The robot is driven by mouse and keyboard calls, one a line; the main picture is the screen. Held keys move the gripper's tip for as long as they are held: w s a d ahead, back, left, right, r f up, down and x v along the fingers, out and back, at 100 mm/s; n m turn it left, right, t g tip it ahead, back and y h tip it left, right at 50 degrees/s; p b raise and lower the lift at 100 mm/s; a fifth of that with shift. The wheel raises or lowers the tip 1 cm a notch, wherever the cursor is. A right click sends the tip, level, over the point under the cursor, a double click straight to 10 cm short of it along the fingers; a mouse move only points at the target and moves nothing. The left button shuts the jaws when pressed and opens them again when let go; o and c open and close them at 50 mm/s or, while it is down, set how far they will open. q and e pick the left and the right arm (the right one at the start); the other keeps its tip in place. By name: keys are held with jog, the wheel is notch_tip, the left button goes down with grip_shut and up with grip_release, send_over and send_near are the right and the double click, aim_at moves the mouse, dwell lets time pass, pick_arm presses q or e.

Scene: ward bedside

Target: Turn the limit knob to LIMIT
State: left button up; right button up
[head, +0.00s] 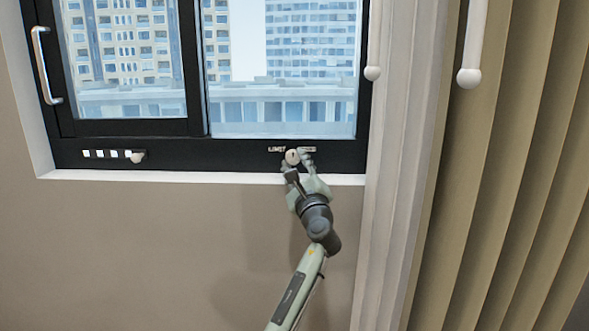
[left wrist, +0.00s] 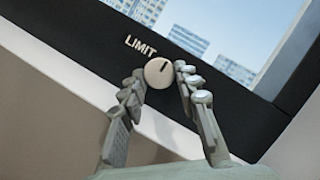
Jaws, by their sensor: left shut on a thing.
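The limit knob (head: 292,156) is a small round pale knob on the black lower rail of the window frame. It also shows in the left wrist view (left wrist: 158,75), with a short dark mark pointing to the upper right of that picture, roughly away from the sill and not at the word. The white LIMIT label (left wrist: 140,47) is just left of the knob. A second label (head: 307,149) is at its right, too small to read. My left gripper (head: 294,163) is shut on the knob, one finger on each side. My right gripper is not in view.
A white handle (head: 46,66) is on the left sash. A small slider (head: 137,157) with white marks is on the rail's left part. A pale curtain (head: 400,150) and two hanging rods, one with a white end (head: 469,78), are at the right. The wall below is bare.

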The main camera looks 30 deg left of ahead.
pick_arm(q)
jog(key=shift+d+n+g, duration=0.1)
jog(key=shift+n+g, duration=0.4)
jog(key=shift+n, duration=0.7)
jog(key=shift+r+n+g, duration=0.1)
jog(key=shift+n+g, duration=0.3)
jog(key=shift+n, duration=0.2)
jog(key=shift+r+n, duration=0.1)
jog(key=shift+n, duration=0.4)
jog(key=n+g+p, duration=0.1)
jog(key=n, duration=0.2)
jog(key=shift+r+n+g, duration=0.15)
jog(key=shift+n+g, duration=0.15)
jog(key=shift+w+n+g+h+p, duration=0.1)
jog(key=shift+n+g+h+p, duration=0.35)
jog(key=shift+n, duration=0.85)
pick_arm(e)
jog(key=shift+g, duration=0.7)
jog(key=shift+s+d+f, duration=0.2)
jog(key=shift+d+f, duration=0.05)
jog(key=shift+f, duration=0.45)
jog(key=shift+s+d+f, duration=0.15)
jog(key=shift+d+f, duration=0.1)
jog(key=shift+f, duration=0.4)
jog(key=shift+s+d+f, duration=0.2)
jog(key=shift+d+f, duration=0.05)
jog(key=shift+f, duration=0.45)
pick_arm(q)
jog(key=o, duration=1.2)
jog(key=shift+c, duration=0.2)
